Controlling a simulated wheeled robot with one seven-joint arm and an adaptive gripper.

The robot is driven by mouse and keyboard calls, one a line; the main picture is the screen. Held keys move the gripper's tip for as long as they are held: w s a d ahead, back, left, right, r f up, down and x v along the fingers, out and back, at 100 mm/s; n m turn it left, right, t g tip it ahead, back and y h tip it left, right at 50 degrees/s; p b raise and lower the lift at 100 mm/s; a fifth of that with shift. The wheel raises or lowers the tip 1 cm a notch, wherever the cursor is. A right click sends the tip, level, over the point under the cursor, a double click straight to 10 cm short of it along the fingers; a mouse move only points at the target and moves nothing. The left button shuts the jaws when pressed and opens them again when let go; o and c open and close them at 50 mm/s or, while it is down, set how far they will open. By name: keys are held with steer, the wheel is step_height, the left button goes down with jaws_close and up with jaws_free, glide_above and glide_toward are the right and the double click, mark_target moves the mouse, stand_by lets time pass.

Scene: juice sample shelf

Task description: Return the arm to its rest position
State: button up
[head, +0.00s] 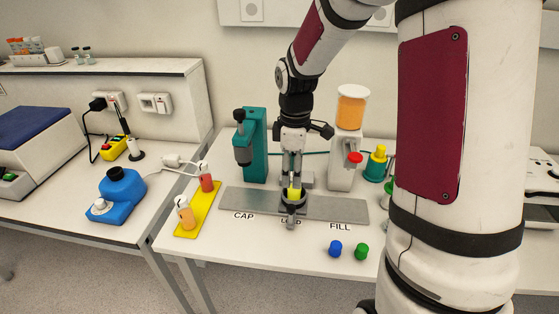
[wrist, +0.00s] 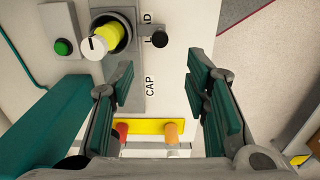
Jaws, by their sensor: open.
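My gripper (head: 292,172) hangs at the end of my arm, over the middle of the grey plate (head: 248,204) on the right-hand table. In the wrist view its two teal-padded fingers (wrist: 158,78) stand wide apart with nothing between them. A yellow vial (head: 294,193) stands in the dark round holder (head: 292,209) at the LOAD mark, partly hidden by my arm in the head view. In the wrist view the yellow vial (wrist: 113,38), with a white top, lies up and left of the fingers, clear of them.
A yellow rack (head: 203,205) holds a red vial (head: 206,184) and an orange vial (head: 186,213). A teal device (head: 256,145) stands behind the plate, and a dispenser with an orange tank (head: 352,110) stands right. Blue (head: 335,249) and green (head: 362,251) caps lie in front.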

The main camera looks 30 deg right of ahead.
steer(key=s+a+r+m+t+h, duration=0.1)
steer(key=s+a+r+m+t, duration=0.35)
steer(key=r, duration=0.75)
steer(key=s+a+r+m, duration=0.2)
steer(key=s+m, duration=0.1)
steer(key=s, duration=0.3)
steer(key=s+a+r+m+t+y+b, duration=0.1)
steer(key=s+a+r+m, duration=0.1)
steer(key=s, duration=0.5)
steer(key=shift+s+a+r+m, duration=0.15)
steer(key=shift+a+r+m, duration=0.2)
steer(key=shift+a+m, duration=0.4)
